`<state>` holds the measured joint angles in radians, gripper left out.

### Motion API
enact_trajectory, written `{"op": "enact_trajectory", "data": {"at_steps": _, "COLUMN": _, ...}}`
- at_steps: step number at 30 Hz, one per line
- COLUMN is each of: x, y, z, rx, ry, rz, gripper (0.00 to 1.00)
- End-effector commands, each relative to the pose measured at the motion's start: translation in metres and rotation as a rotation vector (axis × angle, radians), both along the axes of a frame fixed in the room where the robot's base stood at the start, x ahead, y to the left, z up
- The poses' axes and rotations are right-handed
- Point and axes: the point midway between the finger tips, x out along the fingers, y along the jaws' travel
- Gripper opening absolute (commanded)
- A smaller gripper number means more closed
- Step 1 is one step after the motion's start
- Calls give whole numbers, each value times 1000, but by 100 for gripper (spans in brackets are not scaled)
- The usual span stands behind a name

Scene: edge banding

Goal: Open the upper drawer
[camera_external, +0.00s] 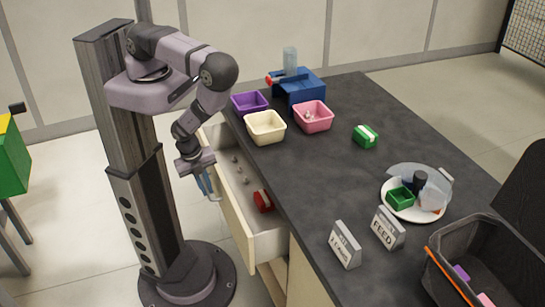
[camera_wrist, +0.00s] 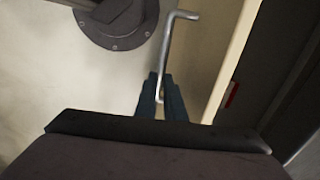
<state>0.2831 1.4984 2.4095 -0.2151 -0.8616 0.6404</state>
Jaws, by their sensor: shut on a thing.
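The upper drawer (camera_external: 240,207) is pulled out from the left side of the dark-topped desk. Inside it lie a red object (camera_external: 263,201) and several small pale items. My gripper (camera_external: 207,186) is at the outer side of the drawer front. In the wrist view my gripper's fingers (camera_wrist: 160,95) are shut on the metal bar handle (camera_wrist: 169,50), which runs along the drawer front (camera_wrist: 235,55). In the external view my wrist and fingers mostly hide the handle.
The desk top (camera_external: 310,165) holds purple (camera_external: 249,102), cream (camera_external: 265,127) and pink (camera_external: 313,116) bins, a green box (camera_external: 365,136), a plate (camera_external: 407,214) and two signs. A dark crate (camera_external: 490,265) stands front right.

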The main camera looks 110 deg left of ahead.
Motion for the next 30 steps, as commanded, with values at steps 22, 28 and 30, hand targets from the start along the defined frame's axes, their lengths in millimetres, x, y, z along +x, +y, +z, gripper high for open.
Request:
{"op": "enact_trajectory", "data": {"at_steps": 22, "x": -9, "y": -10, "z": 0, "rx": -1, "ry": -9, "rz": -1, "gripper": 28}}
{"op": "enact_trajectory", "data": {"at_steps": 28, "x": -10, "y": -9, "z": 0, "rx": 0, "ry": -7, "rz": -1, "gripper": 28}}
{"op": "enact_trajectory", "data": {"at_steps": 30, "x": -10, "y": -10, "z": 1, "rx": 0, "ry": -7, "rz": -1, "gripper": 28}}
